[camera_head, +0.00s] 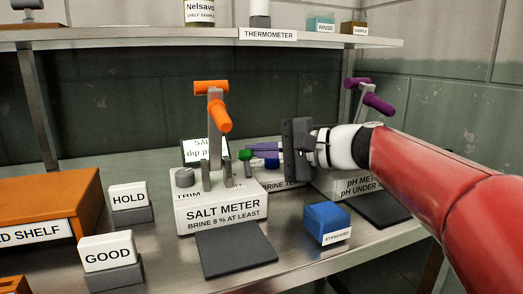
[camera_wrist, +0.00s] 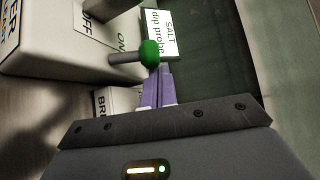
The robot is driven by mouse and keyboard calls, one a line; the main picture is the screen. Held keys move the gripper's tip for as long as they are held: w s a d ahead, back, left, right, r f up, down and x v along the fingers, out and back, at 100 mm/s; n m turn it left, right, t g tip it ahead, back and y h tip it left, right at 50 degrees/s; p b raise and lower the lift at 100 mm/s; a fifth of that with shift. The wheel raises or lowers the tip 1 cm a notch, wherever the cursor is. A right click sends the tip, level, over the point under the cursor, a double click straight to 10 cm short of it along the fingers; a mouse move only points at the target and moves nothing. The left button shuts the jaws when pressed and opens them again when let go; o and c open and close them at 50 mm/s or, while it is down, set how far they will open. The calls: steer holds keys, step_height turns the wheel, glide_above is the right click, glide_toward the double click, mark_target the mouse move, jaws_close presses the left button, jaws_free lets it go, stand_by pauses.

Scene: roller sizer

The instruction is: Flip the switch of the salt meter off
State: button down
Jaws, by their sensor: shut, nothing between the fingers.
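The white salt meter (camera_head: 222,212) stands on the metal bench, marked "SALT METER". Its switch is a grey lever with a green knob (camera_head: 245,155), on the meter's right side. In the wrist view the green knob (camera_wrist: 149,52) shows close up, with the lever beside the "ON" mark and "OFF" farther along. My gripper (camera_head: 257,149) is just right of the knob, reaching in from the right. Its pale purple fingers (camera_wrist: 159,72) are shut together and empty, with their tips very near the knob; I cannot tell whether they touch.
A second meter sits partly hidden behind my gripper; a pH meter (camera_head: 357,186) is at right. A blue standard block (camera_head: 326,222) and dark pad (camera_head: 235,251) lie in front. A shelf (camera_head: 200,41) hangs above.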

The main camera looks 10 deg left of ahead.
steer(key=shift+s+f+b, duration=0.1)
steer(key=shift+f+b, duration=0.05)
steer(key=shift+b, duration=0.45)
steer(key=shift+s+d+r+n+t+y+b, duration=0.25)
steer(key=shift+n+y+b, duration=0.25)
steer(key=shift+b, duration=1.25)
steer(key=shift+b, duration=0.9)
steer(key=n+y+b, duration=0.1)
steer(key=b, duration=0.3)
steer(key=shift+s+d+f+n+t+y+b, duration=0.15)
steer(key=shift+s+n+t+y+b, duration=0.1)
steer(key=shift+s+n+y+b, duration=0.15)
steer(key=shift+s+d+b, duration=0.1)
steer(key=shift+b, duration=0.35)
steer(key=shift+s+d+r+b, duration=0.2)
steer(key=shift+s+r+b, duration=0.15)
steer(key=shift+r+b, duration=0.1)
steer(key=shift+s, duration=0.1)
step_height(320, 180, up, 20)
steer(key=p, duration=0.8)
